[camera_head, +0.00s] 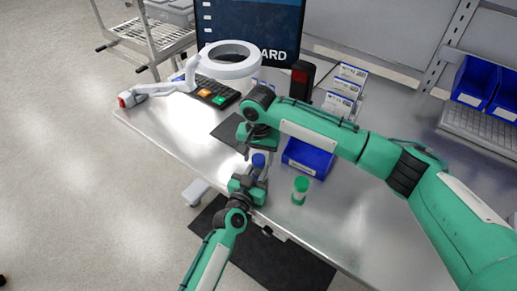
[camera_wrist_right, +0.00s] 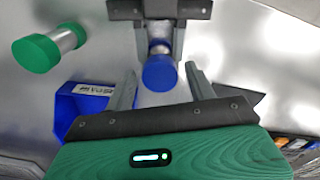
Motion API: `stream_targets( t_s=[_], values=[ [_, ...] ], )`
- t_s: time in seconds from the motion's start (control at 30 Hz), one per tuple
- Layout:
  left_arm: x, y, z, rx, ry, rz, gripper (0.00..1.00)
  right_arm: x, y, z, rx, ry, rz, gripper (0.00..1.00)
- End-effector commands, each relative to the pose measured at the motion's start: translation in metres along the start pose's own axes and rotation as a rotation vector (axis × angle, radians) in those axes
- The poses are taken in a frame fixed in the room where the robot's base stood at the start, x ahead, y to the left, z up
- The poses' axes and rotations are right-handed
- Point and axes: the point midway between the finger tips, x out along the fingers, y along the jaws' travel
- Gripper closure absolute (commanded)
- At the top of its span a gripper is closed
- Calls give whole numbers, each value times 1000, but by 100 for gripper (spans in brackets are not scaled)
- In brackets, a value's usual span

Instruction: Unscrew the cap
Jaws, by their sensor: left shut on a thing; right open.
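A small clear container with a blue cap (camera_head: 258,160) is held upright near the table's front edge. My left gripper (camera_head: 254,178) is shut on its body below the cap. The blue cap also shows in the right wrist view (camera_wrist_right: 159,74), with the clear body partly hidden behind it and the left gripper (camera_wrist_right: 160,30) beyond. My right gripper (camera_wrist_right: 160,82) is open, its two fingers on either side of the cap with gaps visible. In the head view the right gripper (camera_head: 259,142) is just above the cap, partly hidden by its own wrist.
A green-capped container (camera_head: 301,190) stands on the metal table (camera_head: 340,225) to the right. A blue bin (camera_head: 308,158) sits behind it.

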Motion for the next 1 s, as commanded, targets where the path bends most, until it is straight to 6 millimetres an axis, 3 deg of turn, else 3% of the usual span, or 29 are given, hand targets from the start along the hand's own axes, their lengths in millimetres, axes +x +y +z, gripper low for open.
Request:
stream_targets(
  t_s=[0.27,0.5,0.73,1.0],
  values=[
    [0,0,0,0,0,0,100,1,0,0,0,0,0,46],
    [0,0,0,0,0,0,100,1,0,0,0,0,0,90],
    [0,0,0,0,0,0,100,1,0,0,-60,0,0,90],
    [0,0,0,0,0,0,100,1,0,0,-448,-1,1,90]
  ],
)
